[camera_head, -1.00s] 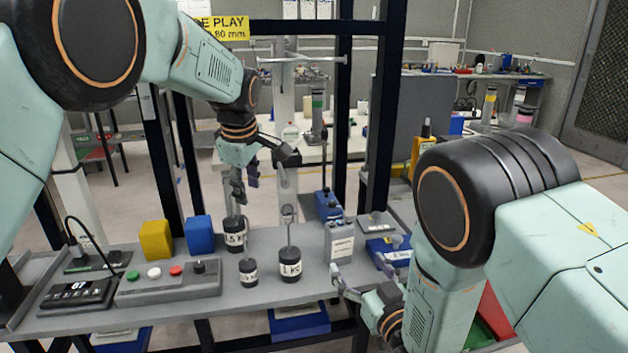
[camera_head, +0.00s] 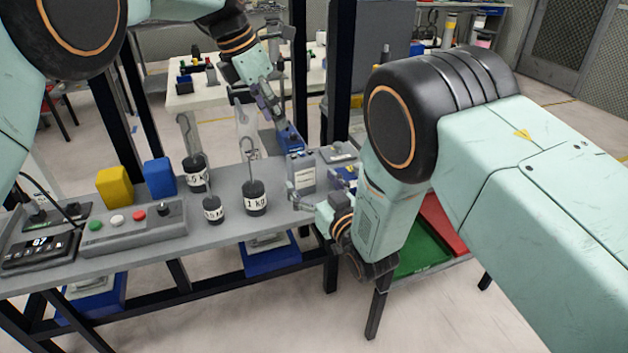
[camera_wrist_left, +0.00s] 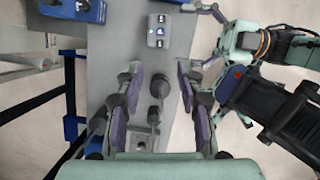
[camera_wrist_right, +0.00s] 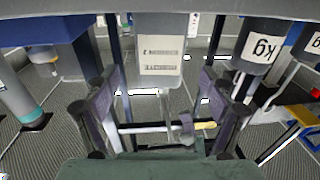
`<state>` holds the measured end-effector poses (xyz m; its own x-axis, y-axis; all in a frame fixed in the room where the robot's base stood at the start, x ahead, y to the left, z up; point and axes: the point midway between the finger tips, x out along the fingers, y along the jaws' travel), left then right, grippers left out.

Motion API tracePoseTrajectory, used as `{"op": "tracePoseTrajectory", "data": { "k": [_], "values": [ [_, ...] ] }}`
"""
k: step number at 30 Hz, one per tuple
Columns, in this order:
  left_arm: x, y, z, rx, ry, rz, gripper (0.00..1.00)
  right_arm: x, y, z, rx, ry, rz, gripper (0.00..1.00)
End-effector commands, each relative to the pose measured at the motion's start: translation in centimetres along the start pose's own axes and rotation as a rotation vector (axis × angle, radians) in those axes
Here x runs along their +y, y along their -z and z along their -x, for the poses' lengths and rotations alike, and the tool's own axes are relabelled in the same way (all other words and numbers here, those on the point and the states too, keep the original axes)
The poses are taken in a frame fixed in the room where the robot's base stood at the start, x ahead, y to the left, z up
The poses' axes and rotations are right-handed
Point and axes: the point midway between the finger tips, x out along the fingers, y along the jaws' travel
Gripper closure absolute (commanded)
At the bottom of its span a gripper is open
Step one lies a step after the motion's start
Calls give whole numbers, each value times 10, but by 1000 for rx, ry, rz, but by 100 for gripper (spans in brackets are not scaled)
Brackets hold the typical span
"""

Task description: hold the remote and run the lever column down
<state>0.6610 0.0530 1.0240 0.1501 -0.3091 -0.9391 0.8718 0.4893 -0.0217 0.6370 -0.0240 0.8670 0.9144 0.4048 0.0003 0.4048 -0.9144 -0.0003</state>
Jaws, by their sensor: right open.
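The remote, a small grey box with labels (camera_head: 301,171), stands upright on the bench shelf. It also shows in the left wrist view (camera_wrist_left: 158,30) with buttons on top, and in the right wrist view (camera_wrist_right: 160,55). My right gripper (camera_head: 300,198) is open just in front of the remote; in the right wrist view the box lies beyond its spread fingers (camera_wrist_right: 163,110), not gripped. A blue-based device (camera_head: 290,138), possibly the lever column, stands behind the remote; its upper part is hidden by my left gripper. My left gripper (camera_head: 270,108) is open and empty above the bench, its fingers apart (camera_wrist_left: 160,100).
Several black weights with hooks stand left of the remote, including a 1 kg one (camera_head: 255,198). Yellow (camera_head: 114,186) and blue (camera_head: 160,177) blocks and a button panel (camera_head: 134,230) are farther left. A green tray (camera_head: 422,252) lies at right.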

Motion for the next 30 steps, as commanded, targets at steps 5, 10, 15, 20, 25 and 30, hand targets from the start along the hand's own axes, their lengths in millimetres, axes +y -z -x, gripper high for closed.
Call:
{"op": "tracePoseTrajectory", "data": {
  "k": [5,10,15,20,25,30],
  "values": [
    [0,0,0,1,-1,-1,62,0,0,-22,1,0,0,17],
    [0,0,0,1,-1,-1,62,0,0,-32,-1,0,0,17],
    [0,0,0,1,-1,-2,62,0,0,-35,0,0,0,17],
    [0,0,0,1,-1,-2,62,0,0,-34,-1,0,0,17],
    [0,0,0,1,-1,-2,62,0,0,-34,-1,0,0,31],
    [0,0,0,1,-1,-2,62,0,0,-34,-1,0,0,45]
  ]
}}
